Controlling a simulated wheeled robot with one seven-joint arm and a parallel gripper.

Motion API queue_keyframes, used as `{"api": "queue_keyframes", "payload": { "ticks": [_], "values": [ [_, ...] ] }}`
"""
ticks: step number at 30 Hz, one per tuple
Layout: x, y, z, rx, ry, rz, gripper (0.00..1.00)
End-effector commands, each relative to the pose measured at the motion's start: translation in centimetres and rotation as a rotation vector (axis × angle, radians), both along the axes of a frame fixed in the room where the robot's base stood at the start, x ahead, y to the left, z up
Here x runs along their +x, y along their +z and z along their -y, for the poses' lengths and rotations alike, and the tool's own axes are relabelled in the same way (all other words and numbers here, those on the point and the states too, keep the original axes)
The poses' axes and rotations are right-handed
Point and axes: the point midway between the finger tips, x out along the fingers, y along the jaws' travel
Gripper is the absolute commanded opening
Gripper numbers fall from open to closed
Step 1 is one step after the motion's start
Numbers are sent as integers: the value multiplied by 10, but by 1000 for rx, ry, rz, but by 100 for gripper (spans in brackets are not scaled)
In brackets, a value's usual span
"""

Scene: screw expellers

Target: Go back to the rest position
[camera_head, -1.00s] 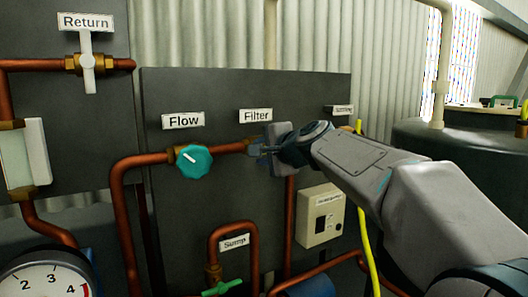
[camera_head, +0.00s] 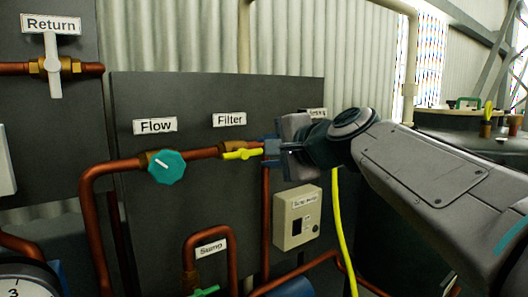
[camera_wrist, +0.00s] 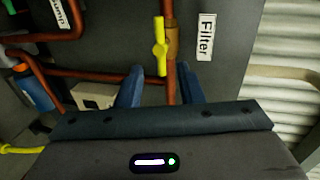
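My gripper (camera_head: 272,150) is in the middle of the head view, to the right of the yellow valve handle (camera_head: 242,154) under the Filter label (camera_head: 229,119). In the wrist view the two blue fingers of my gripper (camera_wrist: 160,80) stand apart with nothing held between them. The yellow handle (camera_wrist: 160,47) lies beyond the fingertips there, apart from them and along the copper pipe. My arm reaches in from the right of the head view.
A teal Flow knob (camera_head: 167,167) is left of the Filter valve. A beige switch box (camera_head: 297,217) and a yellow hose (camera_head: 338,230) are below my gripper. Copper pipes cross the dark panel (camera_head: 150,100). A dark tank (camera_head: 460,125) stands at the right.

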Motion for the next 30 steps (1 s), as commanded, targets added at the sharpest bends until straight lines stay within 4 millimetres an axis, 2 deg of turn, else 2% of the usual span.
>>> {"api": "queue_keyframes", "payload": {
  "ticks": [8,11,13,17,21,24,27,30],
  "values": [
    [-1,-2,1,-16,2,-4,34],
    [-8,-14,5,-101,16,-27,34],
    [-20,-33,12,-220,41,-60,34],
    [-59,-86,33,-525,143,-156,34],
    [-117,-144,63,-850,311,-274,34],
    [-158,-175,86,-1030,438,-351,34],
    [-190,-196,103,-1156,544,-409,34],
    [-210,-208,115,-1230,614,-441,34]
  ]
}}
